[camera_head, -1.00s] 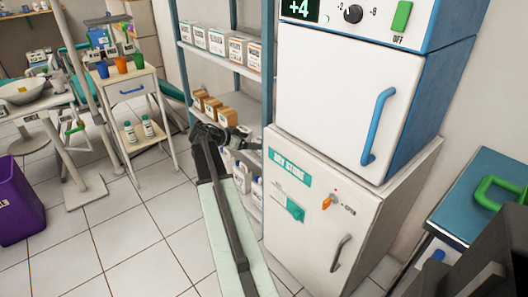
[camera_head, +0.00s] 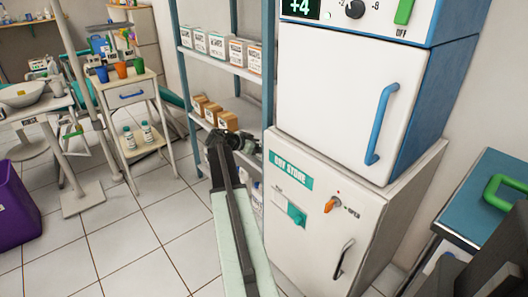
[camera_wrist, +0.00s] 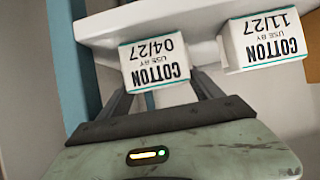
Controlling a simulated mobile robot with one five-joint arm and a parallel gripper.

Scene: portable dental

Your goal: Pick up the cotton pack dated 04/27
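The cotton pack dated 04/27 (camera_wrist: 155,62) is a small white box with dark print, seen upside down in the wrist view. It stands at the edge of a white shelf (camera_wrist: 150,20). My gripper (camera_wrist: 160,95) is open, its two dark fingers reaching toward the pack's left and right sides. The fingertips are partly hidden by the pack, and I cannot tell if they touch it. A second cotton pack, dated 11/27 (camera_wrist: 264,40), stands to the right. In the head view my gripper (camera_head: 220,142) is at the shelf rack, and the pack's date cannot be read there.
The rack (camera_head: 268,70) has a blue post close to the packs, also in the wrist view (camera_wrist: 65,60). A white dry-store cabinet (camera_head: 320,205) stands close right of my arm.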

